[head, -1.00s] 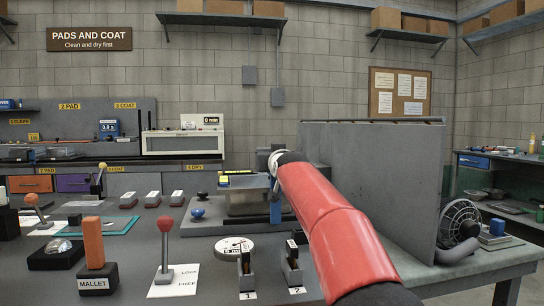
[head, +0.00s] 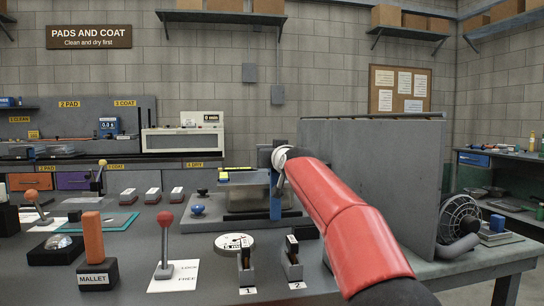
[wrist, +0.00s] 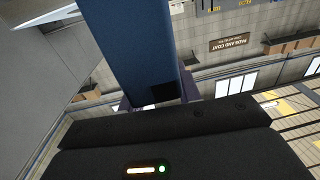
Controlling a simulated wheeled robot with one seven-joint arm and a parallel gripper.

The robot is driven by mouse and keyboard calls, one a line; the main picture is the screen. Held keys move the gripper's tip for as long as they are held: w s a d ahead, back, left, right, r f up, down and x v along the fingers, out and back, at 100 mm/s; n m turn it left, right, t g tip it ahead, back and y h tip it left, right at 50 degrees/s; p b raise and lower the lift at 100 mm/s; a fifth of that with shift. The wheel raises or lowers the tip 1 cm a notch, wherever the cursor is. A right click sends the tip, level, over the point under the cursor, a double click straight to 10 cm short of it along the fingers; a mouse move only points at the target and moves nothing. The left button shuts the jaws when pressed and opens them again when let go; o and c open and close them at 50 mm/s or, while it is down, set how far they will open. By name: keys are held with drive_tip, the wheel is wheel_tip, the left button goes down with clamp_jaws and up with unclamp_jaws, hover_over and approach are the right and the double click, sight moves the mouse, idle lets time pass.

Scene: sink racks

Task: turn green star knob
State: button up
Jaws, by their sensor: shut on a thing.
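A bench fixture with a grey base (head: 292,222) and an upright blue post (head: 275,200) stands in the middle of the head view. My red arm reaches to the top of this post. My gripper's fingers are hidden there in the head view. In the wrist view the blue post (wrist: 145,45) runs down to my dark gripper (wrist: 157,98), with small purple-grey pieces on both sides of it. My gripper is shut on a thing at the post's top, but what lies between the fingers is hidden. No green star knob shows in either view.
A red-ball lever (head: 165,235) and an orange-handled mallet (head: 93,236) stand in front at left. A white dial (head: 233,243) and two small slotted holders (head: 291,262) sit before the fixture. A tall grey panel (head: 385,180) stands right of my arm, with a fan (head: 459,218) beyond.

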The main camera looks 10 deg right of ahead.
drive_tip(key=shift+d+f+n+y+b, duration=0.2)
drive_tip(key=shift+n+y+b, duration=0.2)
drive_tip(key=shift+y, duration=0.2)
drive_tip(key=shift+r+n+g+y+b, duration=0.1)
drive_tip(key=shift+n+g+y+b, duration=0.5)
drive_tip(key=shift+n+y, duration=0.9)
drive_tip(key=n+g+y+p, duration=0.1)
drive_tip(key=y, duration=0.2)
drive_tip(key=shift+a+r, duration=0.1)
drive_tip(key=shift+r, duration=0.1)
drive_tip(key=shift+f+n+g+y+p, duration=0.1)
drive_tip(key=shift+n+g+y+p, duration=0.75)
drive_tip(key=shift+y, duration=0.25)
drive_tip(key=shift+a+f+y, duration=0.1)
drive_tip(key=shift+y, duration=0.2)
drive_tip(key=o, duration=0.9)
drive_tip(key=shift+o, duration=0.2)
